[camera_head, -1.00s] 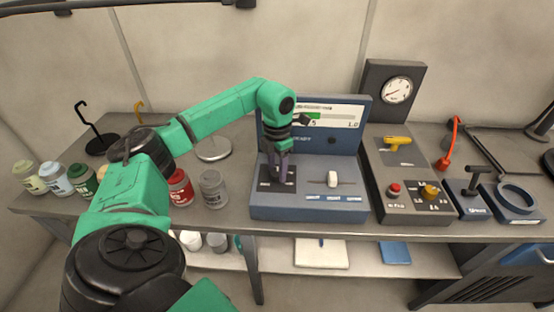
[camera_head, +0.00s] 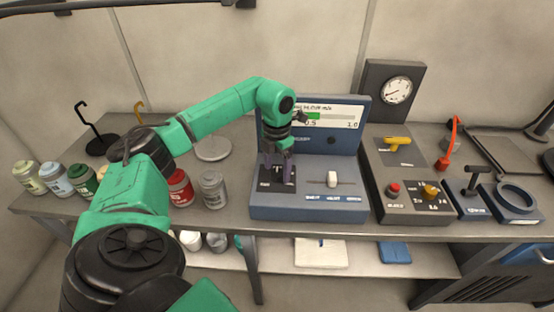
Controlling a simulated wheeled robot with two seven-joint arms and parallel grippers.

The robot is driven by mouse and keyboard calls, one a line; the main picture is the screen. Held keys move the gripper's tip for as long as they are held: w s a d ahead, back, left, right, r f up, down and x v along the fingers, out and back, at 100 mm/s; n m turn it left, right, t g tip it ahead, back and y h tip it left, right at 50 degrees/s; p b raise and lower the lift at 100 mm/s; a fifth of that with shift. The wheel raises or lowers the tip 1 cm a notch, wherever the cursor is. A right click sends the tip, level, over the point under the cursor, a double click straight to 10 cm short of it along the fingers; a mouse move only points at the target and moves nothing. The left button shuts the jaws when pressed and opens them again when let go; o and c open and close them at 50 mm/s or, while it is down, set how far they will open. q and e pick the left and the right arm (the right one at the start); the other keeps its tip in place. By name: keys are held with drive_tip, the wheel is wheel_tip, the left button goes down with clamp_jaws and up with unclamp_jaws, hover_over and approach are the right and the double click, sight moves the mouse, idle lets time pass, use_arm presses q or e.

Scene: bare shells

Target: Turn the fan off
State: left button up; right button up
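A blue control console (camera_head: 310,209) stands on the bench, with an upright panel and a display (camera_head: 335,114) showing a green bar and a scale to 1.0. On its sloped top is a dark switch plate (camera_head: 265,187) at the left and a white slider knob (camera_head: 332,179) at the right. My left gripper (camera_head: 278,181) points down over the dark plate, its two purple fingers spread apart. A small part on the plate shows between the fingers; whether they touch it I cannot tell. No fan is recognisable. My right gripper is not in view.
A grey panel (camera_head: 408,217) with a red button (camera_head: 393,190) and yellow knobs stands right of the console, with a gauge (camera_head: 396,90) behind. Several paint jars (camera_head: 180,188) stand to the left. A lower shelf (camera_head: 360,258) is below.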

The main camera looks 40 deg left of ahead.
use_arm(q)
wheel_tip(320, 180, up, 9)
drive_tip(key=b, duration=0.2)
wheel_tip(320, 180, up, 6)
drive_tip(key=p, duration=0.4)
hover_over(277, 171)
drive_tip(key=shift+s+f+b, duration=0.1)
drive_tip(key=shift+f+b, duration=0.1)
drive_tip(key=shift+b, duration=0.15)
drive_tip(key=shift+f, duration=0.1)
